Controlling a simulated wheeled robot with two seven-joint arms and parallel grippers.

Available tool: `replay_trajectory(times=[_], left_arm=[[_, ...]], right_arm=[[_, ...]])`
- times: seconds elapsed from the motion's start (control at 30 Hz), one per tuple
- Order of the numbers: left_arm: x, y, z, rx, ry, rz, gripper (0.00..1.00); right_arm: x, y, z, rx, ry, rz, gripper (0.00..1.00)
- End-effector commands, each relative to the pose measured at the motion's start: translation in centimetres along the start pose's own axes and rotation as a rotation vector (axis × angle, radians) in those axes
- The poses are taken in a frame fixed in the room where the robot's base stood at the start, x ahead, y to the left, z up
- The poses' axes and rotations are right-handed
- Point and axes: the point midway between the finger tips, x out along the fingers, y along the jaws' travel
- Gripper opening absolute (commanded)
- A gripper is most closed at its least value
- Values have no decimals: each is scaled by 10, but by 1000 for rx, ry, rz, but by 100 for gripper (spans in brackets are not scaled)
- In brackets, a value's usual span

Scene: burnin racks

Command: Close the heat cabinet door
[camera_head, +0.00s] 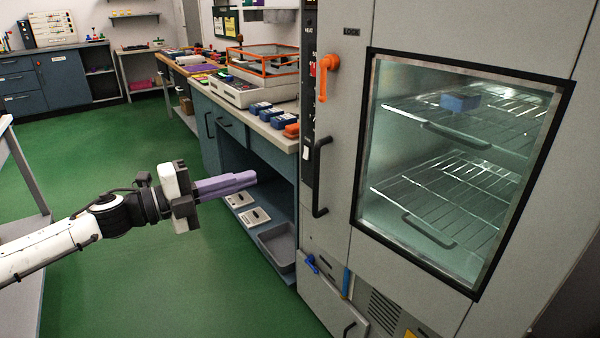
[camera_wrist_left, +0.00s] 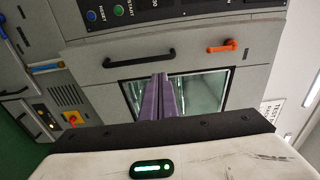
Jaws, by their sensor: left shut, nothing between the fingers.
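The heat cabinet (camera_head: 420,25) is tall and grey and fills the right of the head view. Its door has a black-framed window (camera_head: 364,150), a black vertical handle (camera_head: 318,178) and an orange lever (camera_head: 325,77) pointing down. The door looks about flush with the cabinet front, with no clear gap; I cannot tell if it is fully shut. My left gripper (camera_head: 250,180) has purple fingers, shut and empty, left of the handle and apart from it.
Wire shelves (camera_head: 440,200) and a blue block (camera_head: 460,102) show through the window. A workbench (camera_head: 250,118) with blue boxes and an open lower shelf with a grey tray (camera_head: 278,247) stands left of the cabinet. The green floor (camera_head: 150,290) is clear below my arm.

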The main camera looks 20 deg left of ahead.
Motion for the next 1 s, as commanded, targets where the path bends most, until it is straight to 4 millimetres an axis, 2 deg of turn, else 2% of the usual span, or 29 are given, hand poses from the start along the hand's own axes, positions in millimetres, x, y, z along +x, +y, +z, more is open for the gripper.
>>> replay_trajectory(times=[0.13,0.27,0.5,0.7,0.83,1.0], left_arm=[[9,-5,2,14,3,-2,0],[29,-7,1,12,4,-4,0],[81,-7,0,12,4,-5,0],[117,-5,1,10,3,-3,0],[131,-4,1,10,1,-1,0],[138,-4,2,11,0,0,0]], right_arm=[[-2,0,-2,-1,0,0,0],[-5,0,-6,-2,0,1,0],[-7,1,-10,-6,3,4,0],[-6,2,-13,-8,6,6,0],[-5,2,-12,-9,6,7,0],[-5,2,-12,-9,4,7,0]])
